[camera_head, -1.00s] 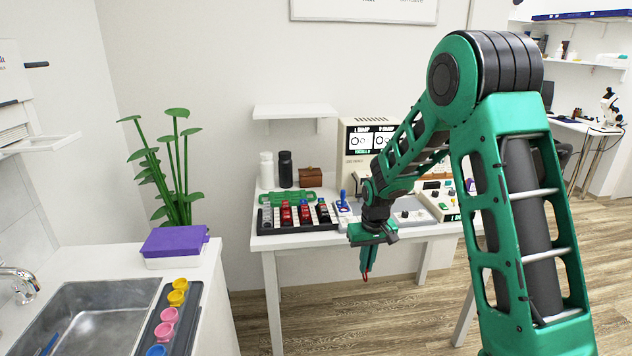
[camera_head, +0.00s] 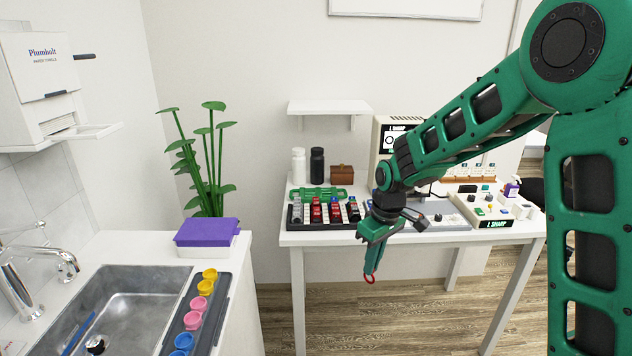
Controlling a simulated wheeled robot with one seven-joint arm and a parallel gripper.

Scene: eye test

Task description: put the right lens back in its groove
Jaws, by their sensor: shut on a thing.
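My gripper (camera_head: 373,262) points down in front of the white table (camera_head: 430,237) and is shut on a small red ring-shaped lens (camera_head: 370,279). The lens hangs in the air below the fingertips, clear of the table edge. A black rack (camera_head: 320,227) stands at the left of the table, with several grey, red and dark pieces in its slots. It lies behind and to the left of my gripper. At this size I cannot tell which groove is empty.
A green slotted bar (camera_head: 320,192) lies behind the rack. White and black bottles (camera_head: 317,165) and a brown box (camera_head: 342,174) stand at the back. A lit device (camera_head: 388,138) is partly behind my arm. At left are a sink (camera_head: 125,293) and purple-lidded box (camera_head: 207,231).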

